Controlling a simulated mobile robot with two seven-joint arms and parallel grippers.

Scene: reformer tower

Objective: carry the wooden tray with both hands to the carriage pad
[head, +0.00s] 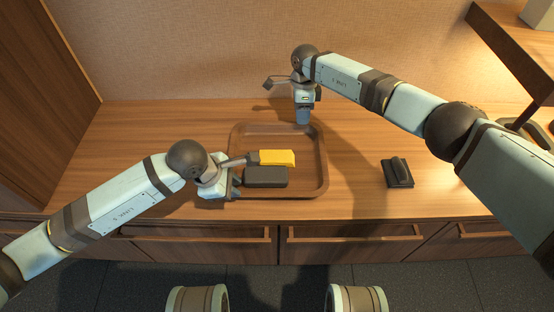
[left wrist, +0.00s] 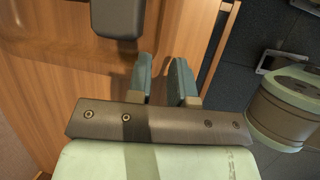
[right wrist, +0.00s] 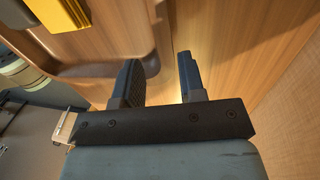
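The wooden tray (head: 322,160) lies on the wooden counter with a yellow block (head: 278,158) and a dark grey block (head: 265,178) in it. My left gripper (head: 236,188) is at its near left corner. In the left wrist view its fingers (left wrist: 163,82) are apart; whether the rim is between them is unclear. My right gripper (head: 303,121) is at the far rim, toward the right. In the right wrist view its fingers (right wrist: 160,82) are apart, with the tray's rim (right wrist: 160,35) running toward the gap. I cannot identify the carriage pad.
A small black item with a raised ridge (head: 397,173) stands on the counter (head: 360,140) right of the tray. A wooden shelf (head: 515,50) juts out at the upper right. Drawers (head: 355,240) line the front below the counter. The counter between tray and black item is clear.

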